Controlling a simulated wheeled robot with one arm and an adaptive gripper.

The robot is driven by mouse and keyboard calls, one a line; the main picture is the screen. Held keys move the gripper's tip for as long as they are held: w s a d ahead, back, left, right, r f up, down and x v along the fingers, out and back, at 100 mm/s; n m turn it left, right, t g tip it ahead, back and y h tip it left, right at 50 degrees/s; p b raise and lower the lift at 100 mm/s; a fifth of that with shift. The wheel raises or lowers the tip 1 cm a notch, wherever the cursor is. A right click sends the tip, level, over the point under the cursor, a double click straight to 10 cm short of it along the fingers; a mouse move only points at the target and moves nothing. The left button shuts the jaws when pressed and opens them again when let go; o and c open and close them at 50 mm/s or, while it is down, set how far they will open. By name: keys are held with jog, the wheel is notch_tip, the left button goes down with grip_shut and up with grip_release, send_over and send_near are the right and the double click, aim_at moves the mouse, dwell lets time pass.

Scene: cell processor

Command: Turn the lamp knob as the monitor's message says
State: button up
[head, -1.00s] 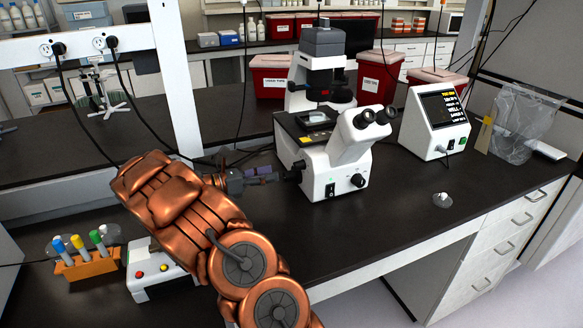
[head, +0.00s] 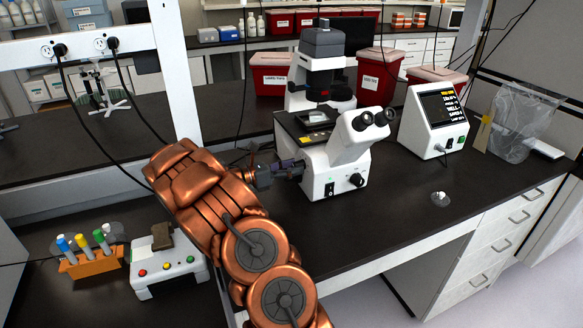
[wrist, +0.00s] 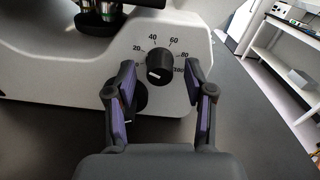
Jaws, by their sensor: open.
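The monitor (head: 436,118) has several lines of yellow and white text, too small to read surely.
A larger black knob (wrist: 131,101) lies below left of the lamp knob, partly behind my left finger. A button box (head: 166,268) and a tube rack (head: 92,262) stand at the left. A small clear item (head: 440,199) lies right of the microscope. The front bench there is mostly clear.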

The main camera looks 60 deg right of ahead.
grip_shut()
jog(key=shift+f+m+b, duration=0.15)
jog(key=shift+m+b, duration=0.15)
jog(key=shift+b, duration=0.15)
jog(key=m+b, duration=1.7)
jog(key=b, duration=0.5)
jog(key=shift+m, duration=0.3)
grip_release()
jog(key=shift+w+r, duration=0.1)
jog(key=shift+r, duration=0.1)
